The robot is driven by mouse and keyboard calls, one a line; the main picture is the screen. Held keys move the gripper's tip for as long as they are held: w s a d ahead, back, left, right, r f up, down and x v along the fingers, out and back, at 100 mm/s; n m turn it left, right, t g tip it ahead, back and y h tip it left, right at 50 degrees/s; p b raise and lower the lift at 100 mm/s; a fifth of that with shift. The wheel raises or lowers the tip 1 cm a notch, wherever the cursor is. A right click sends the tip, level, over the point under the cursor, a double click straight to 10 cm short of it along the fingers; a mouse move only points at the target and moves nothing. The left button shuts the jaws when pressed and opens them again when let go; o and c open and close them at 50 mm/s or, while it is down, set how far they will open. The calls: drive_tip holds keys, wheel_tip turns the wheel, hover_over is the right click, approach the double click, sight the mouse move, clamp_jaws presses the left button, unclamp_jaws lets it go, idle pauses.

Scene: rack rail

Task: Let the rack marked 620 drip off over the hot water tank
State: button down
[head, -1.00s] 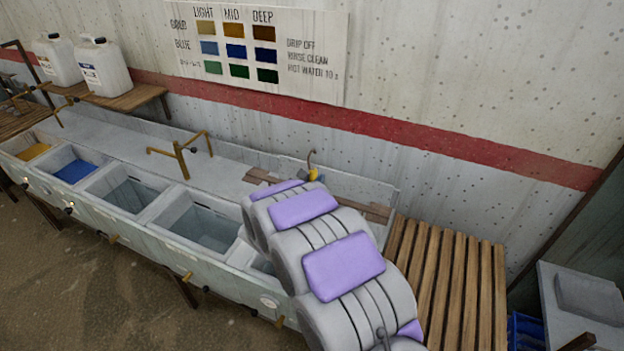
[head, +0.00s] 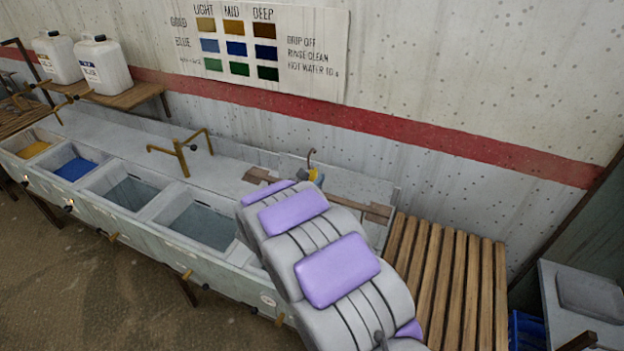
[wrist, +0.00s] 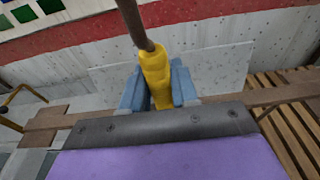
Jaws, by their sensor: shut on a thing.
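In the wrist view my gripper (wrist: 159,92) is shut on a yellow grip with a brown hook rod rising from it, the upper part of the rack (wrist: 156,68). In the head view the yellow grip and hook of the rack (head: 314,174) show just beyond my arm. The rack's lower part and its 620 mark are hidden. The end tank (head: 252,262) of the trough, at the right, lies mostly behind my arm. I cannot read which tank is the hot water tank.
Tanks with yellow (head: 35,149) and blue liquid (head: 75,169) stand at the left of the trough. Two further tanks hold clear-looking water. A brass tap (head: 182,158) rises behind them. A slatted wooden bench (head: 450,285) is at the right. A colour chart (head: 255,48) hangs on the wall.

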wheel_tip(320, 180, down, 17)
drive_tip(key=b, duration=0.8)
drive_tip(key=shift+b, duration=0.3)
drive_tip(key=shift+f, duration=0.15)
wheel_tip(320, 180, up, 18)
drive_tip(key=p, duration=0.9)
idle(4.3)
